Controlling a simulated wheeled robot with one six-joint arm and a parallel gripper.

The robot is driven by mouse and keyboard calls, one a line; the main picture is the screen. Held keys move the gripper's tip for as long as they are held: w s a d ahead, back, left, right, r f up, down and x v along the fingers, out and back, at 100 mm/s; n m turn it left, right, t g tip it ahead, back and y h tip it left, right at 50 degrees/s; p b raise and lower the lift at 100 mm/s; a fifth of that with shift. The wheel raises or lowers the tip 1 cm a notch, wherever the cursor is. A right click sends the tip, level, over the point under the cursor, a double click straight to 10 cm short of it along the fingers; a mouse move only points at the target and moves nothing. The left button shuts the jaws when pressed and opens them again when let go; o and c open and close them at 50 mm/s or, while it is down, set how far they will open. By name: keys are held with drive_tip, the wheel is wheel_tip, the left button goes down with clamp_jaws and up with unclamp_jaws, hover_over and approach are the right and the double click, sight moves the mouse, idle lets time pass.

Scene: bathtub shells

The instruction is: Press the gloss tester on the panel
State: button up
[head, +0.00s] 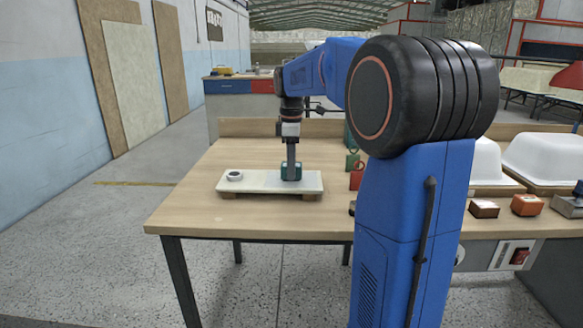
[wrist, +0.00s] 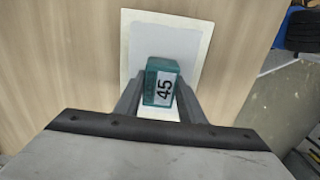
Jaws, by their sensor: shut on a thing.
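The gloss tester is a small teal block (head: 291,172) with a white label reading 45, seen from above in the wrist view (wrist: 161,82). My gripper (head: 291,165) points straight down and is shut on it, with one finger on each side in the wrist view (wrist: 159,95). The panel is a pale flat board (head: 262,182) raised on small wooden blocks on the table; it also shows in the wrist view (wrist: 191,25). The tester is upright over the right part of the panel. Its underside is hidden, so I cannot tell whether it touches.
A small round white-and-dark thing (head: 235,175) sits on the panel's left end. Green (head: 352,160) and red (head: 357,178) handled things stand right of the panel. White tub shells (head: 541,157) and small blocks (head: 526,205) lie farther right. The wooden table (head: 190,212) is clear at left.

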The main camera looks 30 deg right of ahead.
drive_tip(key=shift+r, duration=3.5)
drive_tip(key=shift+a, duration=0.1)
